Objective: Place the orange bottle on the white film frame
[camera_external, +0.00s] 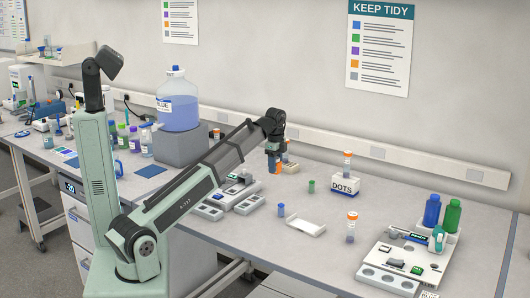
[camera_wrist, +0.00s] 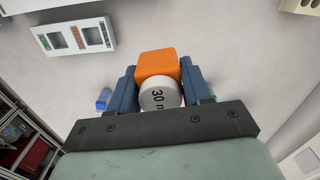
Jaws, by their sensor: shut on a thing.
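My gripper (camera_external: 273,154) is shut on the orange bottle (camera_external: 275,168), which shows as a small orange shape below the fingers, above the back middle of the bench. In the wrist view the orange bottle (camera_wrist: 157,63) is a blocky orange body with a white round part marked "30 m", between the blue fingers of my gripper (camera_wrist: 158,84). A white, shallow, frame-like piece (camera_external: 305,227), which looks like the white film frame, lies flat on the bench, nearer the front and to the right of my gripper. Nothing is seen on it.
A blue vial (camera_external: 281,210) stands left of the white piece, and an orange-capped bottle (camera_external: 351,227) stands right of it. Behind are a green vial (camera_external: 311,186) and the DOTS box (camera_external: 344,185) with a bottle on top. Grey-white trays (camera_external: 208,211) lie to the left.

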